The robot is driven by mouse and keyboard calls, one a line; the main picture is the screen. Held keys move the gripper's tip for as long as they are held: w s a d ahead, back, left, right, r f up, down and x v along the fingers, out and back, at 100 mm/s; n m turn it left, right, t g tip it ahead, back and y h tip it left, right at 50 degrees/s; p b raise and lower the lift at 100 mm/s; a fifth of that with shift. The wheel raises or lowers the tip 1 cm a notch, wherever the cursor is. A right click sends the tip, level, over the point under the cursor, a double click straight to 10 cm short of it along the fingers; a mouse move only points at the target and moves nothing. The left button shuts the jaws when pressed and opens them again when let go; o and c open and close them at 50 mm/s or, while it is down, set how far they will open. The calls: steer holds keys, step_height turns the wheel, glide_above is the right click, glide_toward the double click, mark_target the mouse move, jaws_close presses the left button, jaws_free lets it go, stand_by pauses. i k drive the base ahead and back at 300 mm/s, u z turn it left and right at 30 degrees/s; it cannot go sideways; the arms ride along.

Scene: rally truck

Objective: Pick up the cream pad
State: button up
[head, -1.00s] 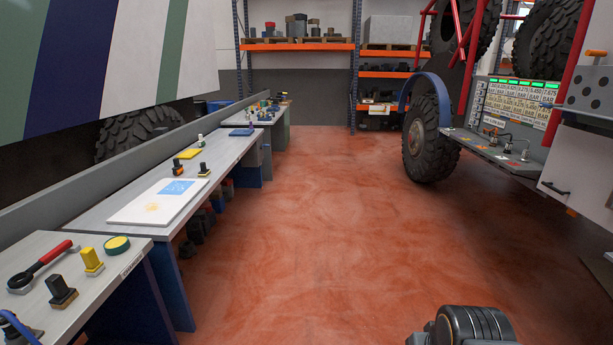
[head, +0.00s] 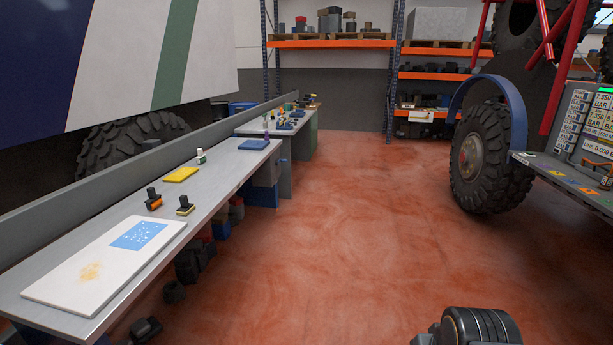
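I cannot pick out a cream pad with certainty. An off-white flat board (head: 120,278) lies on the near bench, with a blue speckled patch and a tan stain on it. A flat yellow pad (head: 181,174) lies further along the same bench. A flat blue pad (head: 253,145) lies near its far end. My gripper is not in view; only a dark rounded part of my own arm shows at the bottom right.
Red floor (head: 350,240) is clear ahead. A big-wheeled truck (head: 490,160) stands right; shelving (head: 330,44) is behind.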

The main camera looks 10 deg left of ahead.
mark_target(186, 208)
steer(key=u, duration=0.4)
steer(key=i, duration=2.2)
steer(key=u, duration=1.5)
steer(key=i, duration=1.65)
steer(key=u, duration=0.85)
